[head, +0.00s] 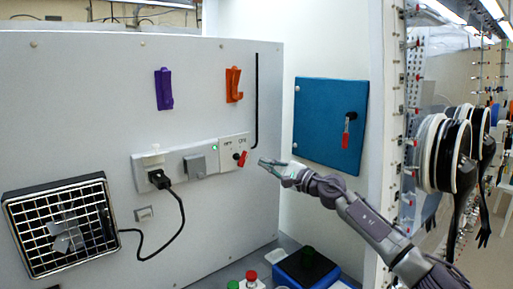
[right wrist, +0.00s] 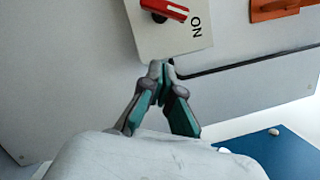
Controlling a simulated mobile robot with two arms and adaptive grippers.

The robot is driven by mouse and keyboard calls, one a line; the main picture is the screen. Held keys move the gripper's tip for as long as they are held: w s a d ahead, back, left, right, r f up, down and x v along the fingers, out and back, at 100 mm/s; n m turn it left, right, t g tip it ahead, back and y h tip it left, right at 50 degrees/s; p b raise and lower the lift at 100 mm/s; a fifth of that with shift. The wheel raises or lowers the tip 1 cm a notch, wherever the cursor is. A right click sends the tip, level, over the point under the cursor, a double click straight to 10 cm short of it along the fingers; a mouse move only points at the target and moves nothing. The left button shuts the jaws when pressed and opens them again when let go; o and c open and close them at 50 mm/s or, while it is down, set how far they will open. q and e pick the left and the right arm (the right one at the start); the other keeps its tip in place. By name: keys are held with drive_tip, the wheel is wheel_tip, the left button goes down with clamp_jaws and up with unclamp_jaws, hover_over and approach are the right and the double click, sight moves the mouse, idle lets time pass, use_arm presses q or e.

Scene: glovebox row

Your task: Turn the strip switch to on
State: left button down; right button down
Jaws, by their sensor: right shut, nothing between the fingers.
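The strip switch (head: 242,158) has a red handle and sits at the right end of a pale power strip (head: 172,163) on the wall panel. In the right wrist view the red handle (right wrist: 168,10) is at the top edge, partly cut off, with an "ON" mark beside it. I cannot tell for sure which setting it is at. My right gripper (head: 263,162) is just right of the handle in the head view. In the wrist view its fingertips (right wrist: 162,72) are together, empty, and apart from the handle. My left gripper is not in view.
A black plug (head: 158,179) with a cable runs from the strip to a fan (head: 64,226). A purple hook (head: 164,89) and an orange hook (head: 234,84) are above.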

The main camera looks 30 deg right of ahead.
sight(243, 159)
drive_tip(key=a+p, duration=0.1)
drive_tip(key=a+r+p, duration=0.2)
drive_tip(key=shift+w+a, duration=0.15)
drive_tip(key=shift+a, duration=0.25)
drive_tip(key=shift+d, duration=0.1)
